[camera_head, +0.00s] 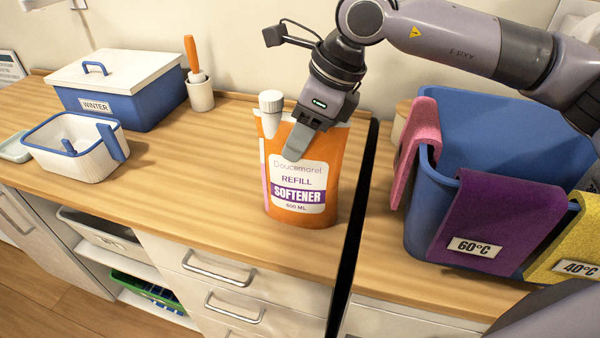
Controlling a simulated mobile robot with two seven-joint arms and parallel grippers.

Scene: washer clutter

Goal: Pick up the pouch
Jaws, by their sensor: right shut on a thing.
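The pouch (300,200) is an orange softener refill with a white and purple label and a pale cap at its upper left. It stands upright on the wooden counter (190,190), close to the dark gap at its right. I cannot tell whether its base is touching the counter or slightly above it. My right gripper (297,148) reaches down from above and is shut on the pouch near its top. One finger lies across the front; the other is hidden behind the pouch. My left gripper is not in view.
A blue bin (490,140) with pink, purple and yellow cloths over its rim stands at the right. At the left are a lidded blue box (120,105), a white basket (75,160) and a cup (201,97) with an orange-handled tool. The counter left of the pouch is clear.

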